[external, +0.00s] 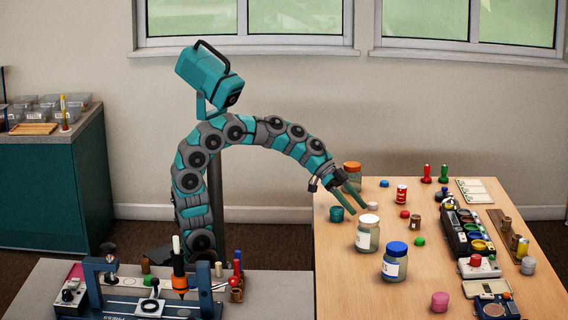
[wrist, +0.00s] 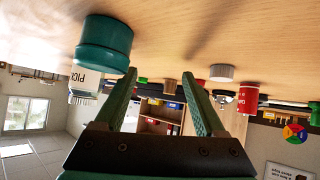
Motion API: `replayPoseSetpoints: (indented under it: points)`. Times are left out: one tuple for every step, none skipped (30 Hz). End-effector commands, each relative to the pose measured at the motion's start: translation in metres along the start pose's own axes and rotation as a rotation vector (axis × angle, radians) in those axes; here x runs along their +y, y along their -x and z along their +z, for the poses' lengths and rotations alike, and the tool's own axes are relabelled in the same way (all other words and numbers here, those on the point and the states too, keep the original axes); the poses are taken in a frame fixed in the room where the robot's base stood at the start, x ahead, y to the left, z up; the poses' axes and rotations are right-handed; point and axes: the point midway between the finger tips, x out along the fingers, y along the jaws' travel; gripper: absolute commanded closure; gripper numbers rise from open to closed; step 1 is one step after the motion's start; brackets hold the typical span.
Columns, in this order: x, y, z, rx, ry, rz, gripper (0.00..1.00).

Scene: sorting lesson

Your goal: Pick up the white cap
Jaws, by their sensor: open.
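A small whitish cap (external: 374,206) lies on the wooden table just behind the white-lidded jar, close to the fingertips of my gripper (external: 358,208). The wrist view is upside down. There a pale grey-white cap (wrist: 221,73) sits on the table, right of and beyond my gripper (wrist: 159,76); it looks like the same cap. My gripper is open, with nothing between its fingers. It reaches down over the table's left part, apart from the cap.
A teal cap (external: 337,213) is close to my gripper and looms large in the wrist view (wrist: 105,45). The white-lidded jar (external: 367,234) and a blue-lidded jar (external: 396,262) stand in front. An orange-lidded jar (external: 352,174) stands behind. A red can (external: 401,194) stands to the right.

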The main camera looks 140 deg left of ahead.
Motion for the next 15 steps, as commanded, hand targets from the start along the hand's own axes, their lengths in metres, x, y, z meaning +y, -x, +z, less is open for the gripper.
replayPoseSetpoints:
  points:
    - [-0.014,0.005,0.004,0.017,0.001,-0.01,0.28]
    - [-0.021,0.009,0.004,0.028,-0.004,-0.015,0.28]
    - [-0.03,0.013,0.006,0.043,-0.011,-0.021,0.28]
    - [-0.036,0.017,0.006,0.055,-0.015,-0.026,0.28]
    - [-0.042,0.02,0.007,0.065,-0.021,-0.032,0.28]
    - [-0.05,0.025,0.008,0.079,-0.028,-0.039,0.28]
    - [-0.056,0.028,0.009,0.089,-0.032,-0.045,0.28]
    - [-0.06,0.031,0.009,0.098,-0.037,-0.05,0.28]
    - [-0.066,0.034,0.01,0.108,-0.043,-0.057,0.28]
    - [-0.069,0.036,0.01,0.115,-0.046,-0.061,0.28]
    - [-0.072,0.038,0.011,0.12,-0.05,-0.064,0.28]
    - [-0.075,0.04,0.011,0.125,-0.053,-0.068,0.28]
    - [-0.077,0.041,0.011,0.128,-0.055,-0.069,0.28]
    - [-0.078,0.041,0.011,0.13,-0.058,-0.07,0.28]
    - [-0.079,0.04,0.011,0.132,-0.059,-0.071,0.28]
